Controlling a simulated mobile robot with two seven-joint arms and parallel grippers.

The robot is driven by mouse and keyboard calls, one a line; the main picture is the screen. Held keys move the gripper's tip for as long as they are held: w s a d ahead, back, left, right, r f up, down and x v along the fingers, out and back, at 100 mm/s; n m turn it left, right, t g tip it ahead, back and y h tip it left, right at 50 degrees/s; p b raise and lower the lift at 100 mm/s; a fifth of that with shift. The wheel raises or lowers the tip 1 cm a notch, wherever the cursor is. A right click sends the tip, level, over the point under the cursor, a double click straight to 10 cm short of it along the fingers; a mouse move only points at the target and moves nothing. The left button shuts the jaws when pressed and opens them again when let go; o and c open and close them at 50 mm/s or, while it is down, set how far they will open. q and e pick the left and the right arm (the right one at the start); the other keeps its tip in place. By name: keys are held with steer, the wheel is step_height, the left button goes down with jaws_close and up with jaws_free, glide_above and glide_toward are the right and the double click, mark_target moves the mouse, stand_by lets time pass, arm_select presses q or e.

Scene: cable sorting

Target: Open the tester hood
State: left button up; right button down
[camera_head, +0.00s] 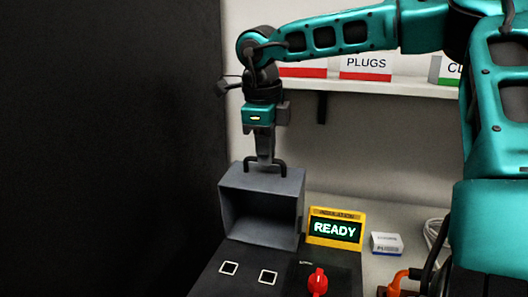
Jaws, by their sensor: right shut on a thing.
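The grey tester hood (262,182) stands tilted up at the back of the dark tester base (245,262), with its hollow inside facing me. A dark handle (283,169) sits on its top edge. My right gripper (265,160) points down from above and is shut on the handle. Two white square outlines lie exposed on the base in front of the hood. A yellow-framed display (336,229) reading "READY" stands right of the hood. My left gripper is not in view.
A red knob (317,281) stands on the tester's front right. A small white box (386,243) lies right of the display. A shelf (400,87) with labelled bins, one reading "PLUGS", runs behind. A cable and an orange object are at the lower right.

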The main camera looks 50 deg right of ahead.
steer(key=shift+s+a, duration=0.1)
steer(key=shift+a, duration=0.1)
steer(key=shift+f, duration=0.1)
steer(key=c, duration=1.2)
jaws_free()
steer(key=shift+d, duration=0.1)
steer(key=shift+o, duration=0.2)
step_height(320, 180, up, 13)
steer(key=s+a+p, duration=0.1)
steer(key=a, duration=0.1)
steer(key=shift+a+f+p, duration=0.15)
steer(key=shift+p, duration=0.15)
